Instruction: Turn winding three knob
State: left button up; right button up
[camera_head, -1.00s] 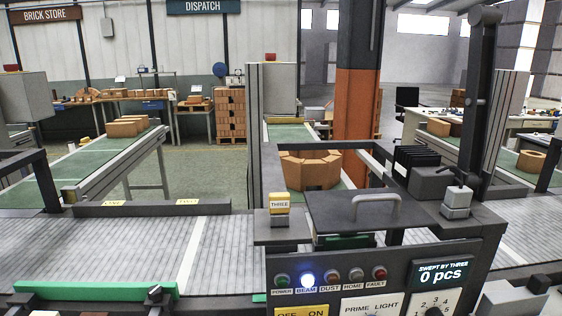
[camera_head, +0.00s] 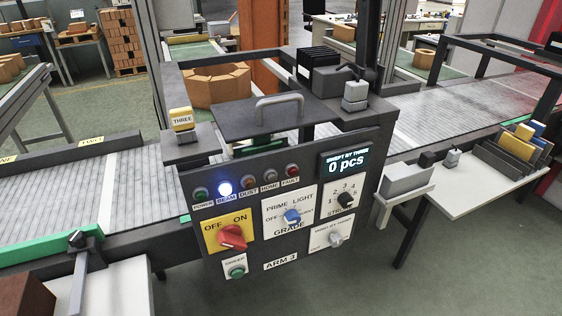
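The ARM 3 control panel (camera_head: 252,252) faces me in the middle of the view. At its lower right is a white plate (camera_head: 318,243) with small lettering that I cannot read surely, perhaps "wind by hand". A grey knob (camera_head: 336,240) sits on this plate. Above it is a black knob (camera_head: 345,199) on a numbered dial. To the left are a blue knob (camera_head: 292,217) on the GRADE plate and a red OFF/ON knob (camera_head: 232,236) on yellow. Neither gripper is in view.
A green SWEEP button (camera_head: 236,271) is at the panel's lower left. The blue-white BEAM lamp (camera_head: 224,188) is lit. A conveyor (camera_head: 75,197) runs behind the panel. A white table (camera_head: 470,185) with upright boards stands at right. The floor below the panel is clear.

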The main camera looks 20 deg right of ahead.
aim_at(335, 240)
jog(key=z, duration=1.05)
